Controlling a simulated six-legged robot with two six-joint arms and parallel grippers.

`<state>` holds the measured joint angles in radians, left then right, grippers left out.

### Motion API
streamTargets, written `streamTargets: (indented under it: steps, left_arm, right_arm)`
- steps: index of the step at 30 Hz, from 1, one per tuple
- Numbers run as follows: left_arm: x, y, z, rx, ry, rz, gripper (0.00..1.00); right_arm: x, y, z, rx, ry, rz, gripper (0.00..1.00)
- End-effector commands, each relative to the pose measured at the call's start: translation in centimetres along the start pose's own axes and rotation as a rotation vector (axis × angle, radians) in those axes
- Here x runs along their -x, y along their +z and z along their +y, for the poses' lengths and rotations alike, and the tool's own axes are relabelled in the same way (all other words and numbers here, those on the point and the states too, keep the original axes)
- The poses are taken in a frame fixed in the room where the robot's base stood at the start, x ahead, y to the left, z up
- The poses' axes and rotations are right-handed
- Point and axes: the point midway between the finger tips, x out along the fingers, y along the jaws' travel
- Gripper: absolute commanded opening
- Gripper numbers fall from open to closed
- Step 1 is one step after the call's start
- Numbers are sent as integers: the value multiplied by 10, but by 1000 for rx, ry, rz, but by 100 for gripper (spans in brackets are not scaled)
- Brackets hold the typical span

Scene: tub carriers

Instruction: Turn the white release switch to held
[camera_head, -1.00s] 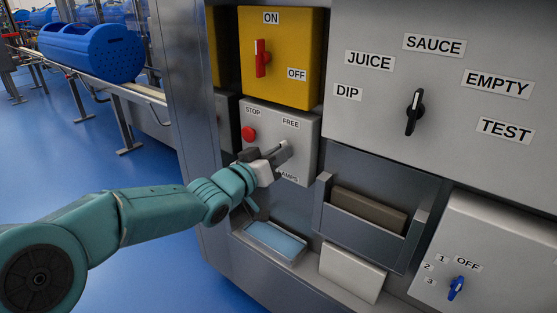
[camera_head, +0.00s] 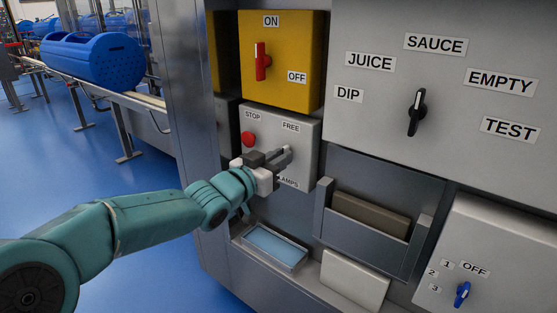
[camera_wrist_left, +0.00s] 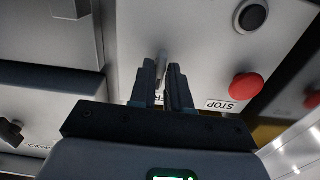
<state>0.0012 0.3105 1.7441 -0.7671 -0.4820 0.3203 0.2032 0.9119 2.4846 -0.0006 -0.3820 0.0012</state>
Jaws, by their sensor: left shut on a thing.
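The white release switch (camera_head: 288,150) is on a light grey box (camera_head: 309,150) with a FREE label (camera_head: 291,127) above it. A partly covered label ending in AMPS (camera_head: 289,183) is below it. My left gripper (camera_head: 280,157) is at the box front, with its fingers shut on the switch. In the left wrist view the pale switch (camera_wrist_left: 162,62) stands between the dark fingertips (camera_wrist_left: 163,72). The fingers hide most of the switch and any held mark, so I cannot read its setting. My right gripper is not in view.
A red STOP button (camera_head: 248,139) is left of the switch. A yellow box with a red handle (camera_head: 262,61) is above. A selector panel with a black knob (camera_head: 416,112) is at right. A blue-bottomed tray (camera_head: 271,247) and a brown-filled holder (camera_head: 370,212) are below.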

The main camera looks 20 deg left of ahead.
Motion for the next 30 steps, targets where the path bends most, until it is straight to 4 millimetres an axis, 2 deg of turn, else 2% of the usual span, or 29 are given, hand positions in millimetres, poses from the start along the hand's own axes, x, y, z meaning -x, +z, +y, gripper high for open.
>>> streamTargets:
  steps: [6,7,9,17,20,23,30]
  left_arm:
    - [0,1,0,0,0,-3,0]
    - [0,1,0,0,0,-3,27]
    - [0,1,0,1,0,-3,42]
    - [0,0,0,1,0,-1,42]
    - [6,-1,-1,1,-1,-1,42]
    - [22,-2,-1,0,-2,0,42]
    - [85,-4,-1,1,-4,-2,42]
  right_arm:
    - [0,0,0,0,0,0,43]
    - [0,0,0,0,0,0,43]
    - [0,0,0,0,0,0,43]
    - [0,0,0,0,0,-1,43]
    - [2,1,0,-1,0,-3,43]
    - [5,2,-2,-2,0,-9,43]
    - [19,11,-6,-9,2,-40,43]
